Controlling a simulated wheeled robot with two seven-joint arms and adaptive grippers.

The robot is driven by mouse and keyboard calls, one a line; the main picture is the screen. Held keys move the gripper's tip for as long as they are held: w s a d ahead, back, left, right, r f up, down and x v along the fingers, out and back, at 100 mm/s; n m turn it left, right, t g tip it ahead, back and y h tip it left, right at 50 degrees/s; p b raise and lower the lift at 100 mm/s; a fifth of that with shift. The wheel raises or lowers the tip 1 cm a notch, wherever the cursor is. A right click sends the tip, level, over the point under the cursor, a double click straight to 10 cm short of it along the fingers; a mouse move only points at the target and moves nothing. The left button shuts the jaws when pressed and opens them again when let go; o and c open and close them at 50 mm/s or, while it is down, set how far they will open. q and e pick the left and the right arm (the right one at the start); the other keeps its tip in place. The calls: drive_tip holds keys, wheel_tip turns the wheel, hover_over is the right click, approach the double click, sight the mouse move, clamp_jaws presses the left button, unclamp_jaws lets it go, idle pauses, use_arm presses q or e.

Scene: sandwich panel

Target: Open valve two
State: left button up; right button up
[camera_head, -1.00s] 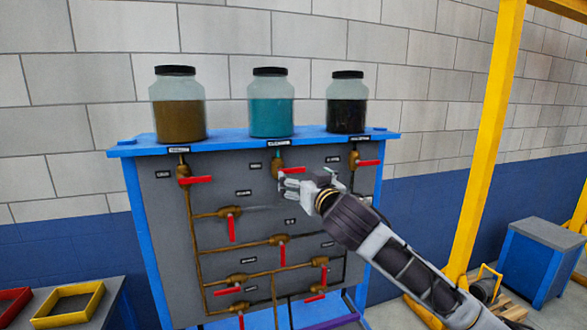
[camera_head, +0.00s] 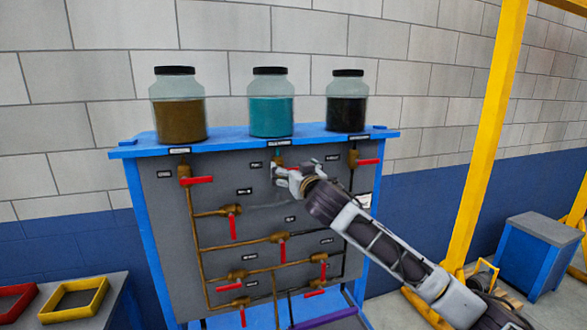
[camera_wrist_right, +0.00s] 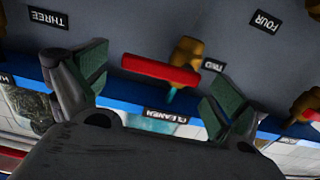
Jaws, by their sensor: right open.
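The top middle valve under the teal jar has a red handle (camera_wrist_right: 160,70) and a brass body (camera_wrist_right: 186,55) in the right wrist view. That view is upside down, and the small label beside this valve is hard to read. In the head view my right gripper (camera_head: 278,176) is in front of this valve and hides much of it. The gripper (camera_wrist_right: 155,90) is open, with one green-padded finger on each side of the red handle. I cannot tell whether a finger touches it. My left gripper is out of view.
The grey panel (camera_head: 165,225) carries brass pipes and several other red-handled valves, including the top left valve (camera_head: 198,180) and top right valve (camera_head: 368,161). Three jars stand on its blue top (camera_head: 220,138). A yellow post (camera_head: 490,140) stands at the right.

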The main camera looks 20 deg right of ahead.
drive_tip(key=shift+w, duration=0.15)
drive_tip(key=shift+c, duration=0.4)
drive_tip(key=c, duration=1.4)
